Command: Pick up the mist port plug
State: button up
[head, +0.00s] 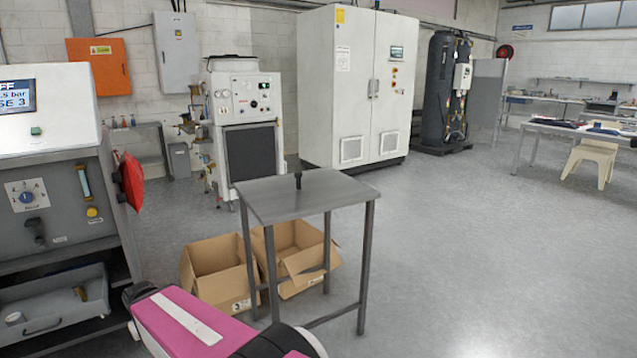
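A small dark upright piece (298,180) stands on the grey metal table (335,195), near its far edge. It looks like the mist port plug, but it is too small to be certain. It stands alone on the tabletop, with nothing touching its sides. A pink and black link of my arm shows at the bottom left of the head view, in front of the table and well apart from the piece. My gripper is out of view, so its opening and anything in it are hidden.
Two open cardboard boxes (220,274) sit on the floor beside and under the table. A grey machine with a control panel (30,215) and tray (50,325) stands at the left. A white cabinet (335,90) stands behind. The floor (480,250) on the right is clear.

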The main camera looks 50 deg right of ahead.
aim_at(297, 175)
jog(key=z, duration=1.8)
jog(key=j+z, duration=0.15)
jog(key=j, duration=0.3)
jog(key=k+j+z, duration=0.2)
jog(key=j, duration=0.25)
jog(key=j+z, duration=0.15)
jog(key=j, duration=0.35)
jog(key=k+j+z, duration=0.15)
jog(key=j, duration=0.25)
